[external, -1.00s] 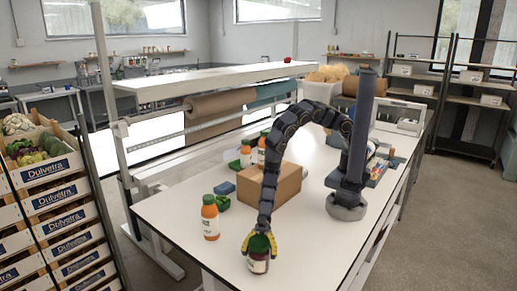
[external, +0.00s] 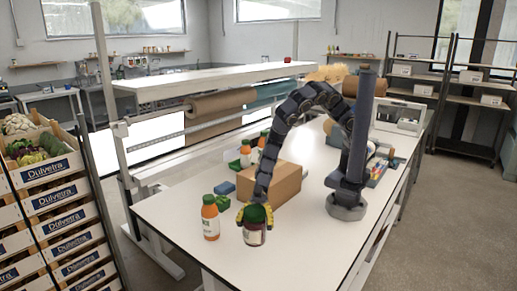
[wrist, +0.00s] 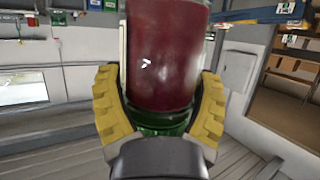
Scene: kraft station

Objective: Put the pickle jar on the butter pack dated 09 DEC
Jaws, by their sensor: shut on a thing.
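My gripper (external: 256,212) is shut on a jar (external: 254,236) with dark red contents and a green lid, held upright above the front of the white table. In the wrist view the yellow fingers (wrist: 160,115) close on the jar's green lid from both sides, and the dark red jar body (wrist: 166,55) fills the middle. A green pack (external: 222,203) lies left of the cardboard box, partly behind the orange bottle. A blue pack (external: 225,188) lies behind it, and another green pack (external: 234,166) is farther back. No date is legible on any pack.
An orange bottle (external: 210,217) with a white label stands close to the left of the held jar. A cardboard box (external: 284,185) stands behind my gripper. More orange bottles (external: 246,154) stand farther back. The table's front right is clear.

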